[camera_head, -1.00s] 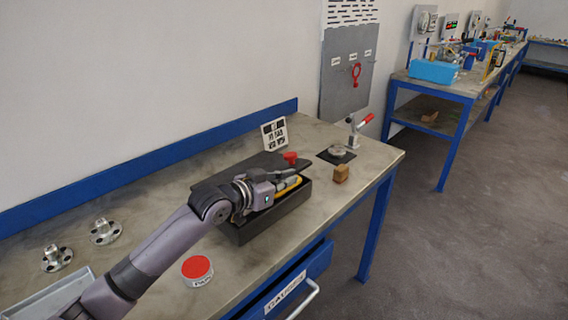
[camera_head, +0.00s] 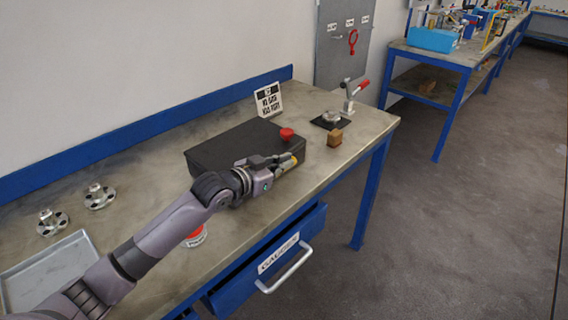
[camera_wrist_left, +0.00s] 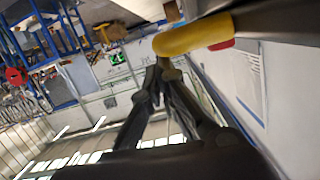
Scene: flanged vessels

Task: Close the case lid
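The black case (camera_head: 228,149) sits on the workbench. Its dark lid lies over the box and looks down or nearly down; my gripper hides part of the front edge, so I cannot tell if a gap is left. A red knob (camera_head: 287,134) shows at the lid's right side. My left gripper (camera_head: 287,161) is at the case's front right edge, its fingers drawn together at the tips. A yellow piece (camera_head: 292,160) shows at the fingertips. In the left wrist view a yellow curved piece with a red end (camera_wrist_left: 195,35) is close to the tips; a grip on it is unclear.
A wooden block (camera_head: 334,138), a toggle clamp (camera_head: 352,92) and a small sign (camera_head: 268,100) stand beyond the case. Flanged parts (camera_head: 98,197) and a grey tray (camera_head: 48,272) are at left. A red-topped tin (camera_head: 195,237) is partly behind my arm. A drawer (camera_head: 265,268) stands open below.

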